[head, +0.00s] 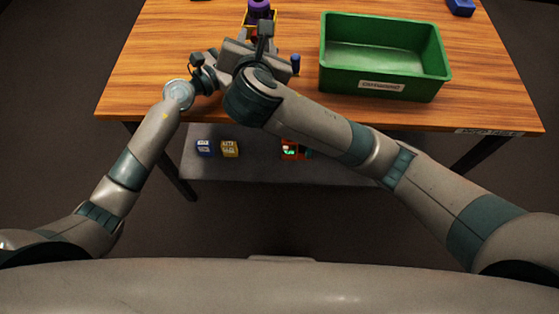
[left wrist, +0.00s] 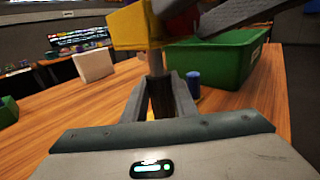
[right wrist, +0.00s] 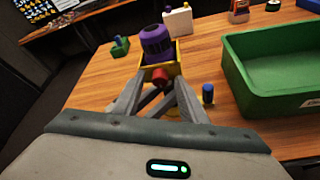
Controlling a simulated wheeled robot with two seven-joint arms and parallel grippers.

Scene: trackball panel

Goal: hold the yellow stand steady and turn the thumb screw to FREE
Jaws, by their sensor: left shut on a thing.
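My left gripper (left wrist: 160,84) is shut on the stand's post, below the yellow part. My right gripper (right wrist: 158,86) is open, its fingertips spread on either side of the thumb screw. Whether they touch it I cannot tell. Any marking on the screw is too small to read.
A green container (head: 385,88) stands right of the stand. A blue peg (right wrist: 208,93) on a yellow base is close to my right fingers. A white block (right wrist: 178,22) and a green-and-blue piece (right wrist: 120,47) stand behind. My forearms are close together over the table's front edge.

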